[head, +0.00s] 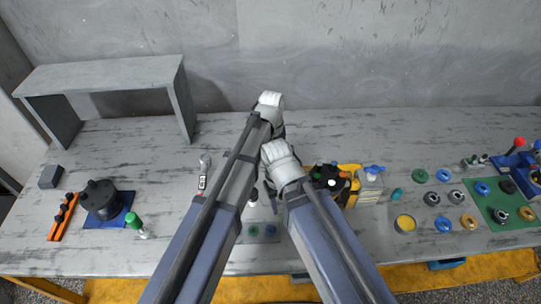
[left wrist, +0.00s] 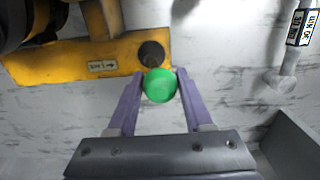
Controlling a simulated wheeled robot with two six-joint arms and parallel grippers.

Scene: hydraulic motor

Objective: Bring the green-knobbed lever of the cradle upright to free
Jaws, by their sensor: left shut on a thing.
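The green knob (left wrist: 160,86) of the lever sits between the two purple fingers of my left gripper (left wrist: 160,88), which is shut on it. A dark round part (left wrist: 152,54) lies just beyond the knob. The lever's shaft is hidden, so I cannot tell its tilt. The yellow cradle (left wrist: 75,63) carries a small arrow label beside the lever. In the head view the cradle (head: 351,199) is partly behind my arms, with the dark motor with coloured caps (head: 328,178) on it.
A torque wrench (head: 204,175) lies left of my arms. A grey shelf (head: 100,73), a dark pump on a blue base (head: 103,200) and a green-handled tool (head: 134,221) stand left. Rings (head: 443,224) and a green mat (head: 511,227) are at right.

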